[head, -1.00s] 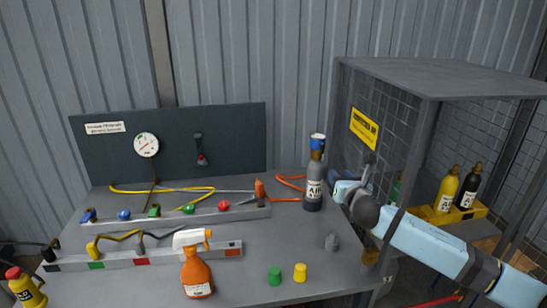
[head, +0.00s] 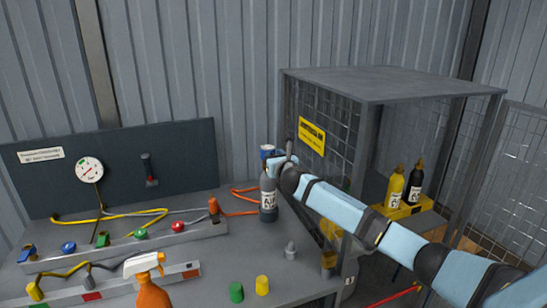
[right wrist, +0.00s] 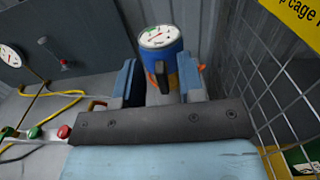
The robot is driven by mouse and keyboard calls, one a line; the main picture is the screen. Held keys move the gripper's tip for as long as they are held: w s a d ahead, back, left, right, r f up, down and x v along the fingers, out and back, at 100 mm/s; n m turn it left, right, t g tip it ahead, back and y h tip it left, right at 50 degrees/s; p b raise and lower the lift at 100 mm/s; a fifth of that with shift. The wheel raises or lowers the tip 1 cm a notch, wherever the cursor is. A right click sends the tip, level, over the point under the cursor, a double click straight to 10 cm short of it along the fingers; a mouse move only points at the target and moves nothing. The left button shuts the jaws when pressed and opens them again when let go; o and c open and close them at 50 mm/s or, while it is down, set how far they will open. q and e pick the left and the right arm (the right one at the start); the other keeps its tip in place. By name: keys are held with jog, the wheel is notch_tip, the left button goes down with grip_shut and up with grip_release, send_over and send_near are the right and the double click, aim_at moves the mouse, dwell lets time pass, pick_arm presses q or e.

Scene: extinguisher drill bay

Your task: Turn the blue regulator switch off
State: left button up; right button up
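The blue regulator (head: 267,152) sits on top of an upright dark grey bottle (head: 268,205) with a white label, at the right end of the bench. In the right wrist view the regulator (right wrist: 162,48) shows a round white gauge face and a black lever-like switch (right wrist: 160,76) on its near side. My right gripper (head: 283,160) is at the regulator's height, close to its right side. In the wrist view its two fingers (right wrist: 158,66) stand apart, one on each side of the regulator's lower part. I cannot tell whether they touch it. My left gripper is not in view.
A mesh cage (head: 385,78) stands close to the right of the bottle, with a yellow bottle (head: 394,188) and a black bottle (head: 414,182) inside. An orange spray bottle (head: 152,292), a green cap (head: 236,292) and a yellow cap (head: 262,285) stand at the bench front.

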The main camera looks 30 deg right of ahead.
jog(key=shift+w+d, duration=0.1)
jog(key=shift+w, duration=0.15)
grip_shut()
jog(key=shift+m, duration=0.3)
jog(key=m, duration=0.6)
jog(key=d+f+m+p, duration=0.1)
jog(key=m, duration=0.4)
jog(key=m+p, duration=0.1)
jog(key=m, duration=0.5)
jog(key=shift+s+d+f+m, duration=0.15)
jog(key=shift+s+f+m, duration=0.05)
jog(key=shift+m, duration=0.1)
